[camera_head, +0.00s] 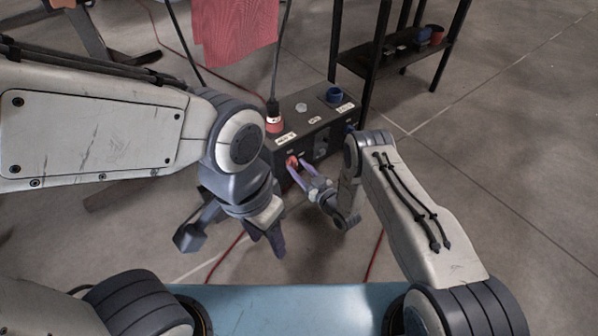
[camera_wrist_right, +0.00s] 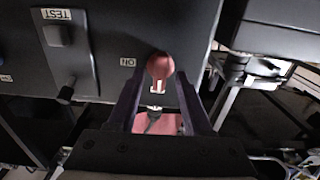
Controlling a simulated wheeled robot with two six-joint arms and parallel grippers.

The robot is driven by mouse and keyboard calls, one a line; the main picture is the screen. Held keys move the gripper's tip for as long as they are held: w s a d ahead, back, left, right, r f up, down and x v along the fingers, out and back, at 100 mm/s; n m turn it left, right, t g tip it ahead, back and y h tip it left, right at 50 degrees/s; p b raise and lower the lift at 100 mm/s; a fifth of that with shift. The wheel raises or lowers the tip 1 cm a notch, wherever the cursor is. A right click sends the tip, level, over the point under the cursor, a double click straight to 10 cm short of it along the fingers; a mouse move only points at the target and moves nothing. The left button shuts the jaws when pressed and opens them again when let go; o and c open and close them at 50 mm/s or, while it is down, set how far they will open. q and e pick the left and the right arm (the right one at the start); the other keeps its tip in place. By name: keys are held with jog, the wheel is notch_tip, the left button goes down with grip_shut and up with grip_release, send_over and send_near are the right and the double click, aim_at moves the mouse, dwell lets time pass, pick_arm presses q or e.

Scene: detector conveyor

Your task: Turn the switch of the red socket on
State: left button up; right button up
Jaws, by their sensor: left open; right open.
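A black socket box (camera_head: 312,108) stands on the floor, with a red socket and plug (camera_head: 273,124) on its top and a blue socket (camera_head: 334,95) farther right. A red rotary switch (camera_head: 292,161) sits on its front face; in the right wrist view the red knob (camera_wrist_right: 160,66) has a white mark and an "ON" label (camera_wrist_right: 128,62) beside it. My right gripper (camera_head: 296,172) is open, its fingers on either side of the knob in the wrist view (camera_wrist_right: 158,85); I cannot tell whether they touch it. My left gripper (camera_head: 232,243) is open and empty, pointing down, apart from the box.
A dark cable runs up from the red plug. A red cloth (camera_head: 235,30) hangs behind the box. A black shelf (camera_head: 385,45) with small items stands behind to the right. Red cables lie on the floor. A "TEST" label (camera_wrist_right: 56,14) and a lever-like part show beside the knob.

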grip_shut()
jog(key=shift+m, duration=0.4)
jog(key=m+p, duration=0.1)
jog(key=m, duration=0.1)
jog(key=shift+m, duration=0.4)
jog(key=m+p, duration=0.1)
jog(key=m, duration=0.3)
jog(key=shift+d+m, duration=0.1)
jog(key=shift+m, duration=0.2)
jog(key=m+p, duration=0.1)
jog(key=m, duration=0.3)
jog(key=shift+f, duration=0.15)
jog(key=m, duration=0.5)
jog(key=shift+d+f+m, duration=0.1)
jog(key=shift+f+m, duration=0.05)
jog(key=shift+m, duration=0.25)
